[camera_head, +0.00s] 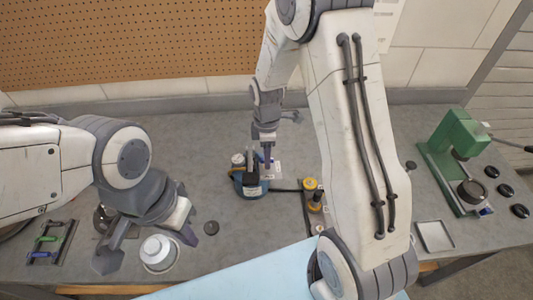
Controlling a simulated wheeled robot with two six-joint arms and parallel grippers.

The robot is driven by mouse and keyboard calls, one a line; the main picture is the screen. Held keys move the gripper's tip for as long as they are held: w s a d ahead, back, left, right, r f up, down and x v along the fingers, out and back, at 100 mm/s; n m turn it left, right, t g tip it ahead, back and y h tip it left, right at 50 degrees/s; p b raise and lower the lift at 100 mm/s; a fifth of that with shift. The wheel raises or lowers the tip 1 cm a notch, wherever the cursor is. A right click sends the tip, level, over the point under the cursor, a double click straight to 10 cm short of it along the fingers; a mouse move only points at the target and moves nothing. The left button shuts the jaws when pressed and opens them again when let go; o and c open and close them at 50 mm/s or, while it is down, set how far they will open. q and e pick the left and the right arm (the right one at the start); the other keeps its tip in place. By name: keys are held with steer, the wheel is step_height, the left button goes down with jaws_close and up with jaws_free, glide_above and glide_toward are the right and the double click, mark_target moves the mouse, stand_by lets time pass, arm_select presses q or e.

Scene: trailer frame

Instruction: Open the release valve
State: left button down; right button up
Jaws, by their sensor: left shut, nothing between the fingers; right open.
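A small device with a blue body (252,190) and dark top stands on the grey workbench near the middle. I cannot make out which part of it, if any, is the release valve. My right gripper (262,158) points down just above this device and is open; whether a finger touches it is unclear. The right gripper partly hides the device's top. My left gripper (150,245) is at the left over the bench, shut and empty, near a white round canister (156,250).
A dark hose (286,190) runs right from the blue device to a yellow and black fitting (312,196). A green press (458,150) and grey tray (434,236) stand at right. A rack with coloured handles (50,241) lies at far left. A pegboard (130,40) stands behind.

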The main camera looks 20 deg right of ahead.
jaws_close()
